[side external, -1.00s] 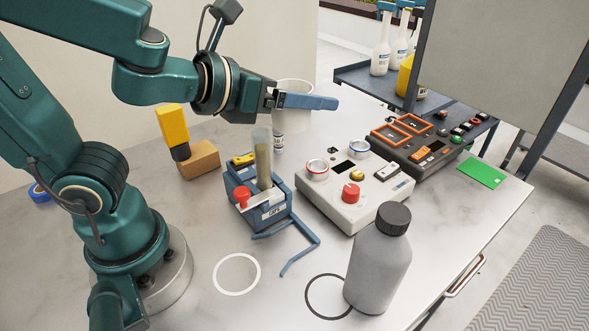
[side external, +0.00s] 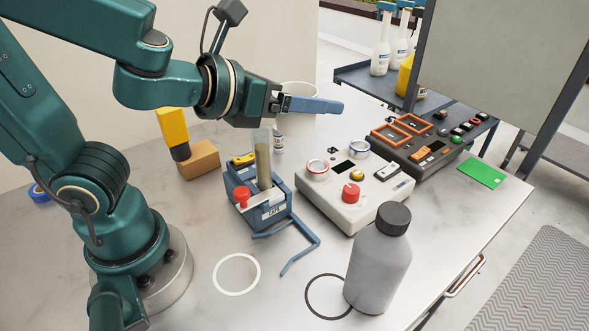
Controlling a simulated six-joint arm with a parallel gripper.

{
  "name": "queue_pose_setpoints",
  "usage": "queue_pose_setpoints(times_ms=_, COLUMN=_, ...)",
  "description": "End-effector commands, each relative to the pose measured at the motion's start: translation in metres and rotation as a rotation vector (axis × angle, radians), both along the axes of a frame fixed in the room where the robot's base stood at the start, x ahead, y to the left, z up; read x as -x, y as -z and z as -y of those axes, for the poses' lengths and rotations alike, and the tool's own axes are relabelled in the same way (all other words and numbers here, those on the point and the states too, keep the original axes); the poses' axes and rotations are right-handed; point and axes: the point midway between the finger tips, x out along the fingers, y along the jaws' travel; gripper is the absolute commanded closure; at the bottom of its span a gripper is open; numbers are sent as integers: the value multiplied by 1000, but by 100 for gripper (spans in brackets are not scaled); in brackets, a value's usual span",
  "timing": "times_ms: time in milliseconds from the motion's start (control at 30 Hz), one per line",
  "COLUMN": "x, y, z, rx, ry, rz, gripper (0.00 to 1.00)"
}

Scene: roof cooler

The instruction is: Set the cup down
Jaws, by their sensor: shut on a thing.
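The white cup (side external: 298,91) is in the upper middle of the side external view, upright, with its rim showing above my gripper (side external: 315,105). My gripper is shut on the cup, and its blue-grey finger crosses the front of the cup. The cup is behind the blue rack. I cannot tell whether its base touches the table, as the finger hides part of it.
A blue rack (side external: 267,212) with a tube, a white control box (side external: 335,200) and a grey bottle (side external: 378,262) stand nearby. A small labelled bottle (side external: 278,141) is just below the cup. A white ring (side external: 237,290) and a black ring mark bare table at the front.

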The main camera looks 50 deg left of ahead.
Motion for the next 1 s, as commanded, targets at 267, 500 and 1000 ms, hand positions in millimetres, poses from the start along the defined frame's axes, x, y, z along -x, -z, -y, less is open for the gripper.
queue_pose_setpoints(times_ms=267, x=6, y=3, z=22, rx=-13, ry=1, rz=-13, gripper=79)
queue_pose_setpoints(times_ms=500, x=2, y=1, z=10, rx=-4, ry=-11, rz=-5, gripper=79)
queue_pose_setpoints(times_ms=1000, x=5, y=2, z=-42, rx=-9, ry=-8, rz=-8, gripper=79)
